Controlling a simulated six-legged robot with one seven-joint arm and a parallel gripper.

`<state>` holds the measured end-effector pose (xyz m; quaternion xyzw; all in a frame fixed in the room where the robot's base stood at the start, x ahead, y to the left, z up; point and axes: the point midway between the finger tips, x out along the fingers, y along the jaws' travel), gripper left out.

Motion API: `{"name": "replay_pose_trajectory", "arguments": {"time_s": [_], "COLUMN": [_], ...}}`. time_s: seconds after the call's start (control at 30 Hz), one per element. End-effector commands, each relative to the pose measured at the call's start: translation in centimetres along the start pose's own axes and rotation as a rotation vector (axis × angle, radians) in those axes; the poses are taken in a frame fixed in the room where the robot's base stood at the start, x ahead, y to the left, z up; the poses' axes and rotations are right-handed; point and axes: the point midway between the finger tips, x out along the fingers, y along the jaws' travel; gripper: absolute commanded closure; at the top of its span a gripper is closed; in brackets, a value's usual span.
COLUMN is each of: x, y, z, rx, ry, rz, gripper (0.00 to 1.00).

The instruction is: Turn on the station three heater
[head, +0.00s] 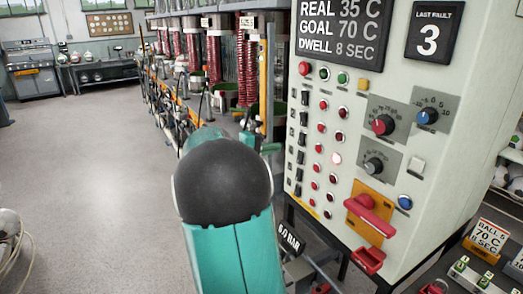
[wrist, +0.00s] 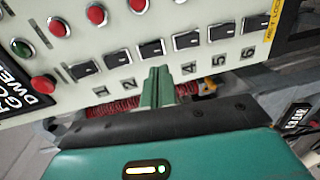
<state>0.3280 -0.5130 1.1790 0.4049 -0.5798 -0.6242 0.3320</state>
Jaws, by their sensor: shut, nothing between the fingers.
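The cream control panel (head: 385,60) shows a column of black rocker switches. In the wrist view their labels read 1, 2, 4, 5 and 6, and the label between 2 and 4 is hidden behind my fingers. The switch between those labelled 2 and 4, the station three switch (wrist: 151,48), is the third from the top in the head view (head: 302,138). My gripper (wrist: 158,70) has its green fingers shut and empty, with tips just below that switch. I cannot tell whether they touch the panel. In the head view my arm hides most of the gripper.
The display (head: 338,30) reads REAL 35 C, GOAL 70 C, DWELL 8 SEC. Red buttons or lamps stand beside the switches; one lamp (head: 336,158) in the third row looks brighter. A red lever (head: 370,215) juts out lower right. Open floor (head: 95,165) lies left.

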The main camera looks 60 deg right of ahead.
Motion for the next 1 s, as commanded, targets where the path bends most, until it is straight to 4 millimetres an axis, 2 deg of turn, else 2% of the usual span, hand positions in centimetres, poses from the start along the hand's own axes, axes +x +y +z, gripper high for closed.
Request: {"name": "replay_pose_trajectory", "arguments": {"time_s": [0.03, 0.2, 0.4, 1.0], "x": [1.2, 4.4, 6.8, 7.6], "y": [-0.1, -0.1, 0.0, -0.1], "z": [0.1, 0.1, 0.0, 0.0], "rx": [0.0, 0.0, 0.0, 0.0], "ry": [-0.004, -0.004, 0.0, 0.0], "rz": [-0.001, -0.001, -0.001, 0.034], "gripper": [1.0, 1.0, 1.0, 1.0]}}
